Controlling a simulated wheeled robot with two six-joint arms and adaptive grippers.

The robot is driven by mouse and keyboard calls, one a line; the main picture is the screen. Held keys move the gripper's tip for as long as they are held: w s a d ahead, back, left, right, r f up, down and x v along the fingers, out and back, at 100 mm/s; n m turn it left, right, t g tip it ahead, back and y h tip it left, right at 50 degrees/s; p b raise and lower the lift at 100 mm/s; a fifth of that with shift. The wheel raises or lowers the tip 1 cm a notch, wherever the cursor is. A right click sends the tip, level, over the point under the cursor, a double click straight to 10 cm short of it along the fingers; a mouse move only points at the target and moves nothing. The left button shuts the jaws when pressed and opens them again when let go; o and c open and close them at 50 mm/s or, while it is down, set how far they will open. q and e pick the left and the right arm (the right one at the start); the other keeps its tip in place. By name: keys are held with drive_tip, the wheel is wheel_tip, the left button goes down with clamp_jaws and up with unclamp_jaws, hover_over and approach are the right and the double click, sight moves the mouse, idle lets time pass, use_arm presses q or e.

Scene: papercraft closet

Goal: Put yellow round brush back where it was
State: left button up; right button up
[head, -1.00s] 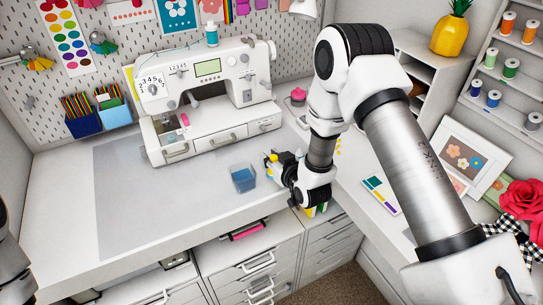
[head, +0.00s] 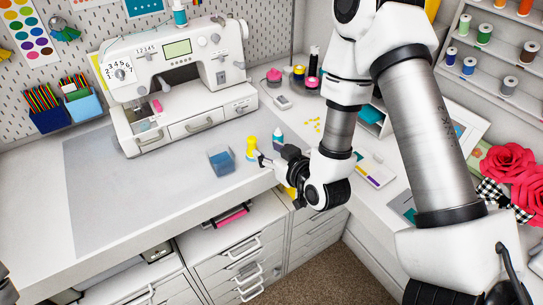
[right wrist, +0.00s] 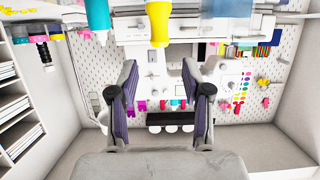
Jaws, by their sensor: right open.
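A teal bottle (head: 278,138) stands close behind my right gripper. The grey mat (head: 130,185) on the left is clear.

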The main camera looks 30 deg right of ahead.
drive_tip(key=s+a+f+g, duration=0.1)
drive_tip(key=s+f+g, duration=0.4)
drive_tip(key=f, duration=0.4)
drive_tip(key=s+a+f+g, duration=0.1)
drive_tip(key=s+f+g, duration=0.2)
drive_tip(key=s+f, duration=0.45)
drive_tip(key=s+f+g, duration=0.6)
drive_tip(key=s+f, duration=0.2)
drive_tip(key=s, duration=0.5)
drive_tip(key=shift+s+a+f+m, duration=0.3)
drive_tip(key=shift+s+a+m, duration=0.1)
drive_tip(key=shift+a, duration=0.05)
